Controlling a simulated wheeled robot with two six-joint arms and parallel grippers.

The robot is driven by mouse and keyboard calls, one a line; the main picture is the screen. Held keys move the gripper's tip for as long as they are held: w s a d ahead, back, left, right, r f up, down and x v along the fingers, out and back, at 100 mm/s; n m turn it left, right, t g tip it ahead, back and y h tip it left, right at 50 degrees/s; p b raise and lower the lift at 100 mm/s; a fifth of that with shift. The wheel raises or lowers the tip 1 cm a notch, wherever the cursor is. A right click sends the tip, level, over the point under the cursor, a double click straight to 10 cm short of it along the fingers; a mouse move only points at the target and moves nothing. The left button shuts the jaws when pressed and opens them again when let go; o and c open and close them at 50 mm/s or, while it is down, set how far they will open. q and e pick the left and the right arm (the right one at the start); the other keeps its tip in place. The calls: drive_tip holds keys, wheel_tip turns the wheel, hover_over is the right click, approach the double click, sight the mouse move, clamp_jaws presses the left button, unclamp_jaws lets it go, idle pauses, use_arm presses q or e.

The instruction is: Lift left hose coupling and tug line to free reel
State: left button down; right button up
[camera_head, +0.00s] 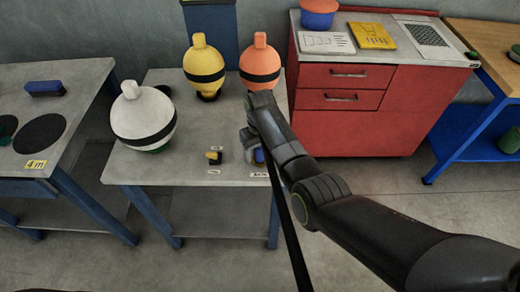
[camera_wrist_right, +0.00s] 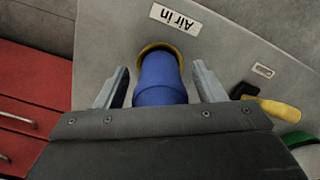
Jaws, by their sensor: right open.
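A blue cylindrical fitting (camera_wrist_right: 160,80), apparently a hose coupling, has a yellow ring at its far end beside the "Air in" label (camera_wrist_right: 176,18). In the head view a bit of blue (camera_head: 258,156) shows beside my right gripper (camera_head: 250,142), at the table's right front. My right gripper (camera_wrist_right: 163,86) is open, with one finger on each side of the blue fitting and visible gaps between. A smaller yellow and black piece (camera_head: 214,156) lies to the left, also in the right wrist view (camera_wrist_right: 272,106). I cannot identify the reel. My left gripper is out of view.
White (camera_head: 143,117), yellow (camera_head: 204,62) and orange (camera_head: 260,62) floats stand on the grey table (camera_head: 190,190). A red cabinet (camera_head: 420,110) is at right. A dark strip (camera_head: 292,235) runs down past the table front; I cannot tell what it is.

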drive_tip(key=c, duration=1.4)
drive_tip(key=shift+o, duration=0.2)
wheel_tip(320, 180, up, 10)
drive_tip(key=shift+r+b, duration=0.1)
drive_tip(key=shift+b, duration=0.25)
drive_tip(key=shift+w, duration=0.1)
